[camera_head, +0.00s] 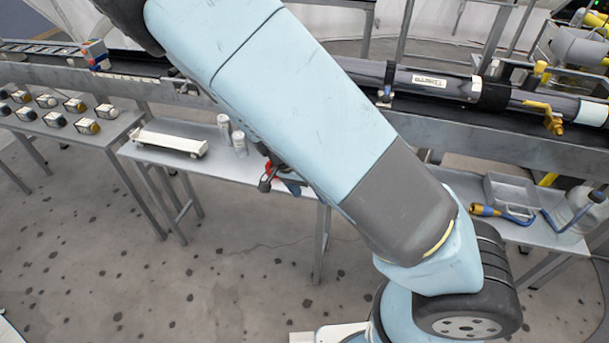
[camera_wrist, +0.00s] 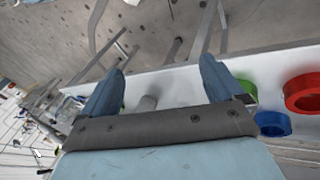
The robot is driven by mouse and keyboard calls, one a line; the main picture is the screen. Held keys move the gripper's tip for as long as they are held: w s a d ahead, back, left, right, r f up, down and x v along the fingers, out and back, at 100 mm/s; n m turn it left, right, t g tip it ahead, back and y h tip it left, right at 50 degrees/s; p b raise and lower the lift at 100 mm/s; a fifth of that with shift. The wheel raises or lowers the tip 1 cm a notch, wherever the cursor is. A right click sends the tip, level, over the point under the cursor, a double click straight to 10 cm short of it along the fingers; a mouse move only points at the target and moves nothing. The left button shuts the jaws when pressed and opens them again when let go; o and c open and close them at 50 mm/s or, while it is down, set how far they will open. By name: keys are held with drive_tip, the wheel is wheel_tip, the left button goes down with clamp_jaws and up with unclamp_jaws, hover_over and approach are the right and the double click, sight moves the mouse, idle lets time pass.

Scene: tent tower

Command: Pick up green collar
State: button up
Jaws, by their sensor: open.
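In the wrist view a green collar (camera_wrist: 247,88) shows just right of my gripper's right finger, which covers part of it. My gripper (camera_wrist: 162,72) is open, with nothing held between its fingers. A red collar (camera_wrist: 305,93) lies further right and a blue collar (camera_wrist: 272,123) lies nearer the lower edge. A small green patch also shows beside the left finger; I cannot tell what it is. In the head view my arm hides the gripper and the green collar. Small red (camera_head: 268,168) and blue (camera_head: 292,188) parts show beside the arm.
In the head view a white tray (camera_head: 170,143) and two pale cylinders (camera_head: 225,128) stand on the middle table. A side table at right holds a grey bin (camera_head: 511,193) and a yellow-and-blue tool (camera_head: 487,210). A rail structure runs behind. The floor at front left is clear.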

drive_tip(key=w+a+f+m+t+h, duration=0.15)
drive_tip(key=w+a+t+h, duration=0.25)
drive_tip(key=a+t, duration=0.65)
drive_tip(key=shift+n+t, duration=0.25)
drive_tip(key=x, duration=1.4)
drive_tip(key=shift+s+d, duration=0.1)
drive_tip(key=shift+d, duration=0.25)
drive_tip(key=shift+c, duration=0.3)
drive_tip(key=c, duration=1.1)
drive_tip(key=shift+c, duration=0.2)
